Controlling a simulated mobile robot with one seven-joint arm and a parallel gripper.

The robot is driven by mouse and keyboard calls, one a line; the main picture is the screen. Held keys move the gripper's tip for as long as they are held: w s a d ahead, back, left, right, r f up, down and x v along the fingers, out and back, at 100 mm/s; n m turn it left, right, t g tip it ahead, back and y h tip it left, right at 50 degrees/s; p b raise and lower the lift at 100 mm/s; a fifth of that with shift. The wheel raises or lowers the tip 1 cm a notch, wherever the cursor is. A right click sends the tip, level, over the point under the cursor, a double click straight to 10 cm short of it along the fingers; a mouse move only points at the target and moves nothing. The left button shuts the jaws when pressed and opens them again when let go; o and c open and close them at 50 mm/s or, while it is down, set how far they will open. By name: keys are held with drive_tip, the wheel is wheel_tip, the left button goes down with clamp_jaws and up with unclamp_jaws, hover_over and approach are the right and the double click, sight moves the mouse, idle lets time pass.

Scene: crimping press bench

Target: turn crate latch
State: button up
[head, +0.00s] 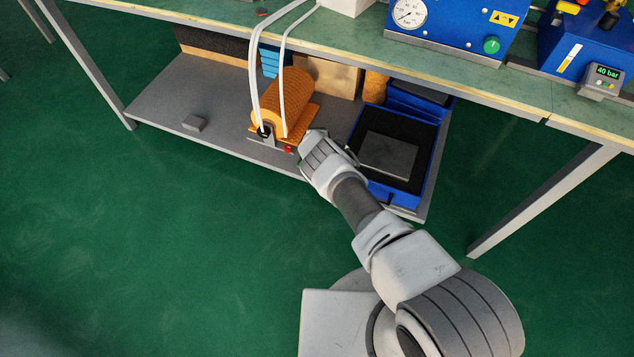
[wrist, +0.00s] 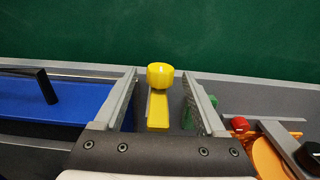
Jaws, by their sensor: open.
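A yellow handle (wrist: 159,76), with a rounded knob and a flat yellow arm, shows in the wrist view beside the blue crate (wrist: 75,103). I take it for the crate latch. My gripper (wrist: 162,88) is open, with one finger on each side of the yellow handle and gaps on both sides. How deep the handle sits between the fingers is unclear. In the head view my gripper (head: 312,141) is over the lower shelf, left of the blue crate (head: 427,178), and the yellow handle is hidden there.
An orange ribbed unit (head: 284,95) with two white hoses (head: 254,72) stands left of my gripper. A red knob (head: 288,149) is close by, also in the wrist view (wrist: 238,124). The green bench top (head: 330,35) overhangs the grey shelf (head: 165,95). The front floor is clear.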

drive_tip(key=shift+f, duration=0.45)
clamp_jaws()
